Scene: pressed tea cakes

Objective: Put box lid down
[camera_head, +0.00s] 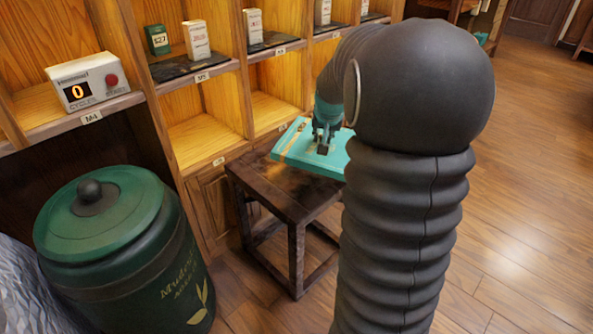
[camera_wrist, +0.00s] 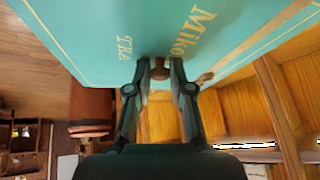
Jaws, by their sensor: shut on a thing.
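The box lid (camera_head: 292,152) is a flat turquoise panel with gold trim, seen in the head view over the back part of a small dark wooden table (camera_head: 285,195). In the wrist view the lid (camera_wrist: 100,45) fills the top, with gold lettering on it. My gripper (camera_head: 325,146) is above the lid. In the wrist view my gripper (camera_wrist: 160,68) has its two fingers closed on a small dark brown knob at the lid. My arm hides the lid's right part, and I cannot tell whether the lid touches the table.
Wooden shelves (camera_head: 205,142) with small tea boxes stand behind the table. A counter device (camera_head: 88,82) with a red button sits on the left shelf. A large green canister (camera_head: 125,255) stands left of the table. Open wooden floor (camera_head: 530,200) lies to the right.

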